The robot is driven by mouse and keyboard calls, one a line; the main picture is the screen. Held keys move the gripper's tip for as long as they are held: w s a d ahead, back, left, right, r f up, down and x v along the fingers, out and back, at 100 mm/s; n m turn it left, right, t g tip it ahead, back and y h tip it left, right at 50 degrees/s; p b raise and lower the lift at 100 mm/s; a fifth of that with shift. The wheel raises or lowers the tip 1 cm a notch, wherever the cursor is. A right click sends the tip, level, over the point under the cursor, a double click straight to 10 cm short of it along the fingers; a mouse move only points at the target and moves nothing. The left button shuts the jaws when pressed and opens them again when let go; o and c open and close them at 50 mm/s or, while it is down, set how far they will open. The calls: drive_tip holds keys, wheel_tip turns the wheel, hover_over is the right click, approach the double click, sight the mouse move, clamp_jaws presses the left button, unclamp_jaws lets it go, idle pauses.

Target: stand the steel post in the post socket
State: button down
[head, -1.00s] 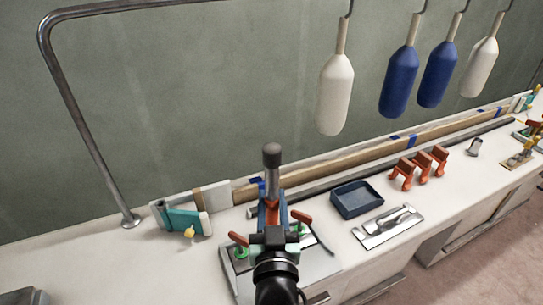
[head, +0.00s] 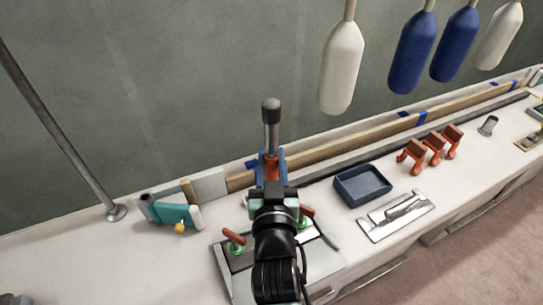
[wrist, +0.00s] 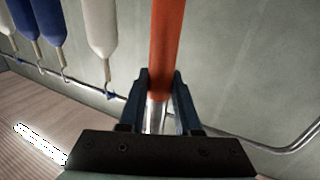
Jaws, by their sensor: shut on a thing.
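The steel post (head: 271,135) stands roughly upright in my gripper (head: 271,170), with a dark cap on top and an orange band lower down. My gripper's blue fingers are shut around it. In the wrist view the orange part of the post (wrist: 168,40) lies between the fingers, with bare steel near the palm. The post's lower end is hidden behind my gripper and wrist in the head view. A short grey metal cylinder (head: 488,125) stands on the bench at the right and may be the post socket, but I cannot tell for sure. My gripper is well left of it.
A blue tray (head: 345,197), a metal plate with a handle (head: 397,217) and orange brackets (head: 431,150) lie between my gripper and the cylinder. A teal tool (head: 172,214) lies left. White and blue fenders (head: 341,70) hang above. The left bench is mostly clear.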

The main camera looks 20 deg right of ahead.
drive_tip(key=shift+f+b, duration=3.75)
drive_tip(key=shift+f, duration=0.6)
drive_tip(key=c, duration=0.6)
unclamp_jaws()
drive_tip(key=shift+o, duration=0.4)
drive_tip(key=shift+f, duration=0.1)
drive_tip(key=v, duration=1.3)
drive_tip(key=shift+b, duration=0.45)
